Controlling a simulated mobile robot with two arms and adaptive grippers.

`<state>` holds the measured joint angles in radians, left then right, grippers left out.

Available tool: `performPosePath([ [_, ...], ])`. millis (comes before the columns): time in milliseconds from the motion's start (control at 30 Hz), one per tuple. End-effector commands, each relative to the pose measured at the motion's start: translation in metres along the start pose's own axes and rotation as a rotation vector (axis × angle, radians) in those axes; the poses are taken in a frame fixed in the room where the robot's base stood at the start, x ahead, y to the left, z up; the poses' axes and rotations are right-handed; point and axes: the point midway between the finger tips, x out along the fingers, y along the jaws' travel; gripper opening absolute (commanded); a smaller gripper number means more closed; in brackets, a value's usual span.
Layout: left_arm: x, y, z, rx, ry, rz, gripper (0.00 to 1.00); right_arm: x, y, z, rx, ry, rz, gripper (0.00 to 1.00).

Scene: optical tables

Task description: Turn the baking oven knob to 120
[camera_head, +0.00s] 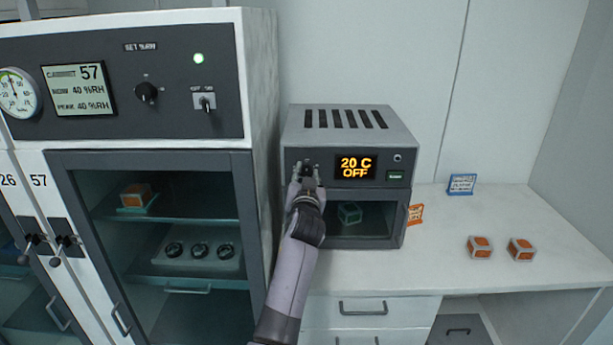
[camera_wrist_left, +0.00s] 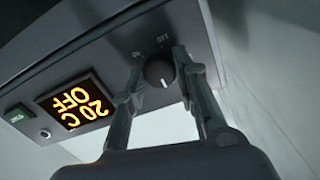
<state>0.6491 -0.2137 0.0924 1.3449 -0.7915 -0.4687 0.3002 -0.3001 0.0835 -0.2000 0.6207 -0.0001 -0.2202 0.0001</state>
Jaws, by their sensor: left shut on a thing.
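The baking oven (camera_head: 350,122) is a small grey box on the white bench. Its orange display (camera_head: 356,168) reads "20 C OFF"; the display also shows in the left wrist view (camera_wrist_left: 74,106). The black knob (camera_wrist_left: 159,70) has a white pointer line and printed marks around it, one of which looks like 120. My left gripper (camera_head: 307,172) is at the knob on the oven's upper left front. In the left wrist view its two fingers (camera_wrist_left: 158,75) stand on either side of the knob, shut on it. The knob is mostly hidden in the head view. My right gripper is not in view.
A dry cabinet (camera_head: 245,180) with a glass door stands close on the left. Two orange-and-white boxes (camera_head: 480,247) (camera_head: 521,249) lie on the bench (camera_head: 440,262) at right. A blue sign (camera_head: 462,184) and an orange tag (camera_head: 415,214) stand near the oven. The bench front is clear.

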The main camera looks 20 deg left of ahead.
Motion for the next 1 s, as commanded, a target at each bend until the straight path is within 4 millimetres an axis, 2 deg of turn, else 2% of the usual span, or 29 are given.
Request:
performPosePath([
  [200, -0.0001, 0.0002, -0.0003, 0.000, 0.001, 0.000, 0.00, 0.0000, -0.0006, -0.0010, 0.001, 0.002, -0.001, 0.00],
  [567, -0.0002, 0.0006, -0.0010, 0.068, 0.001, 0.001, 0.00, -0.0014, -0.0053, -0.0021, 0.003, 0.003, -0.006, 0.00],
  [1000, 0.0001, 0.0007, -0.0020, 0.425, 0.002, 0.001, 0.00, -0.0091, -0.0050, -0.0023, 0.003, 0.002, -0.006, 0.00],
])
